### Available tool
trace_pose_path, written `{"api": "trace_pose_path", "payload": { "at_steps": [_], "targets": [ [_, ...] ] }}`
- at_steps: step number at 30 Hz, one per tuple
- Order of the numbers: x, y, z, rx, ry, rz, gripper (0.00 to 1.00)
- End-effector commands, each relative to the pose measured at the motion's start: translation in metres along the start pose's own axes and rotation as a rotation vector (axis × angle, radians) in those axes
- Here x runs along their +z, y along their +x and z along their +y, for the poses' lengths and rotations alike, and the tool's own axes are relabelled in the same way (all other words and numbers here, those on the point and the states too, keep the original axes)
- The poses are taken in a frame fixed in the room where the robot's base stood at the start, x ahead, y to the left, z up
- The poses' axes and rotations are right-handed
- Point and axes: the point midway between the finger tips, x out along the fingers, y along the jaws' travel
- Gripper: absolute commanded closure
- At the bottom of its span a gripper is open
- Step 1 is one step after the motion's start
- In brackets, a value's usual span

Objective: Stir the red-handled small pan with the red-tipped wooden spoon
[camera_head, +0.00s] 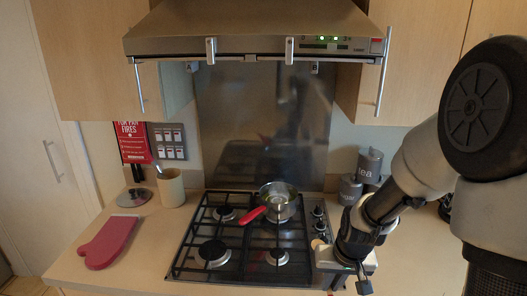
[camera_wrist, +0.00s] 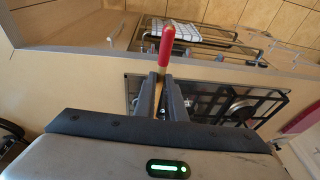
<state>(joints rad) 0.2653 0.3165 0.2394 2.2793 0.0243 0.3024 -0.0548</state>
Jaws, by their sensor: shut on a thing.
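The small pan (camera_head: 278,203) with a red handle (camera_head: 252,215) sits on the back right part of the hob, its handle pointing to the front left. My gripper (camera_wrist: 167,85) is shut on the wooden spoon (camera_wrist: 157,92), whose red tip (camera_wrist: 166,45) sticks out beyond the fingers. In the head view my gripper body (camera_head: 335,258) is over the right front edge of the hob, to the right of and nearer than the pan. The fingers are hidden there, and I cannot clearly make out the spoon. The spoon is apart from the pan.
The black hob (camera_head: 245,240) has several burners under raised grates. Grey canisters (camera_head: 369,163) stand at the back right. The extractor hood (camera_head: 255,40) hangs above. The counter on the left has free room.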

Motion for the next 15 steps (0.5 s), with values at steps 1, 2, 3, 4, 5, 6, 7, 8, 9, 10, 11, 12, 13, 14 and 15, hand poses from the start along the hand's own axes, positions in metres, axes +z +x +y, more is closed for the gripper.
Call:
{"api": "trace_pose_path", "payload": {
  "at_steps": [1, 2, 3, 4, 5, 6, 7, 8, 9, 10, 11, 12, 13, 14, 15],
  "targets": [
    [-0.001, 0.0, 0.002, -0.006, 0.007, -0.009, 1.0],
    [-0.001, 0.0, 0.001, -0.008, 0.006, -0.014, 1.0],
    [-0.001, 0.0, 0.001, -0.011, 0.006, -0.021, 1.0],
    [-0.001, 0.0, 0.001, -0.013, 0.007, -0.025, 1.0],
    [-0.001, 0.0, 0.001, -0.016, 0.008, -0.031, 1.0],
    [0.0, 0.0, 0.001, -0.019, 0.011, -0.038, 1.0],
    [-0.001, 0.0, 0.001, -0.022, 0.011, -0.043, 1.0],
    [-0.001, 0.0, 0.001, -0.024, 0.011, -0.047, 1.0],
    [-0.001, 0.0, 0.001, -0.027, 0.013, -0.053, 1.0],
    [-0.001, 0.0, 0.001, -0.03, 0.013, -0.058, 1.0],
    [-0.001, -0.001, 0.001, -0.032, 0.017, -0.062, 1.0],
    [-0.005, -0.002, -0.001, -0.031, 0.024, -0.066, 1.0],
    [-0.008, -0.002, -0.001, -0.031, 0.033, -0.071, 1.0],
    [-0.01, -0.003, -0.002, -0.032, 0.04, -0.074, 1.0],
    [-0.012, -0.004, -0.002, -0.032, 0.05, -0.08, 1.0]
  ]
}}
